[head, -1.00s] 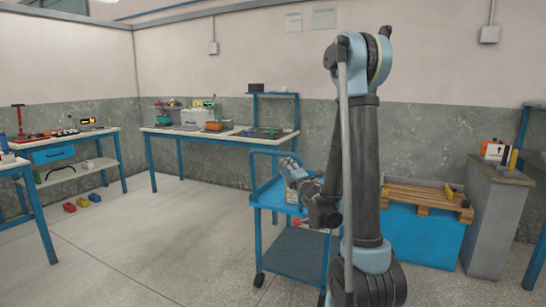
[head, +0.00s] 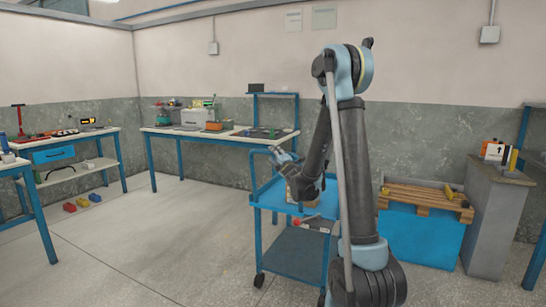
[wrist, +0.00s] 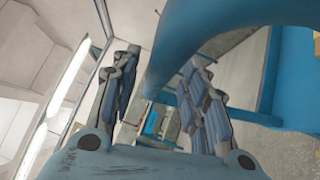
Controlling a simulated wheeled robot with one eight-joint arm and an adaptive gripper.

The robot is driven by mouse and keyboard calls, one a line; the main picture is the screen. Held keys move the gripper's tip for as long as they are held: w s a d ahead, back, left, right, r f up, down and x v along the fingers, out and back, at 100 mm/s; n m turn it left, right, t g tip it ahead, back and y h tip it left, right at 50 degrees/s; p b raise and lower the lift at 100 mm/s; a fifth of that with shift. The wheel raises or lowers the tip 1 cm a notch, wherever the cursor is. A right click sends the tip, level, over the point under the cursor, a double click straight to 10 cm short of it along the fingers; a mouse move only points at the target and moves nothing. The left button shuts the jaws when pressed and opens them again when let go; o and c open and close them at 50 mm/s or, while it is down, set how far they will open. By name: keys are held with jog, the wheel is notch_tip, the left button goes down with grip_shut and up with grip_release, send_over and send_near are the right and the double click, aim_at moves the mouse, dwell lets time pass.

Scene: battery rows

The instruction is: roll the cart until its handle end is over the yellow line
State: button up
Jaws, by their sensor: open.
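The blue cart (head: 294,252) stands on the floor in the middle of the head view, with two shelves and dark castors. Its raised tubular handle (head: 252,172) is at the far left end. My gripper (head: 283,156) is at the handle's top bar, open. In the wrist view, a thick blue tube (wrist: 185,45) crosses between the two spread fingers of my gripper (wrist: 160,62); I cannot tell whether either finger touches it. No yellow line shows in these frames. My arm hides the cart's right side.
A workbench (head: 225,137) stands behind, another bench (head: 75,140) at left. A blue crate (head: 420,238) under a wooden pallet (head: 425,199) and a grey cabinet (head: 492,225) are at right.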

jog(key=shift+x, duration=1.1)
grip_shut()
